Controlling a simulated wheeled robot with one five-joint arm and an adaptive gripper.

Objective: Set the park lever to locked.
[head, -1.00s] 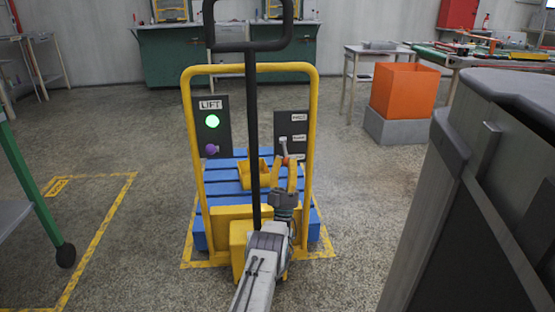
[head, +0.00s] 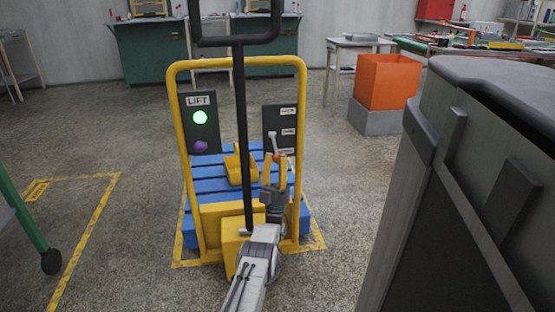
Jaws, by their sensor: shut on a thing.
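The park lever (head: 273,144) is a short grey bar on the dark right-hand panel (head: 270,117) of the yellow pallet truck. It points mostly downward, with a small orange-red end low down. Three white labels sit on this panel, too small to read. My gripper (head: 275,161), with orange fingers, is at the lever's lower end and shut on it. The fingers partly hide that end. Which label the lever matches cannot be told.
The truck's yellow frame (head: 302,150) and black handle (head: 239,130) stand close beside my arm. A LIFT panel (head: 200,120) with a lit green lamp is on the left. Blue slats (head: 207,172) lie behind. A large grey cabinet (head: 440,190) fills the right.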

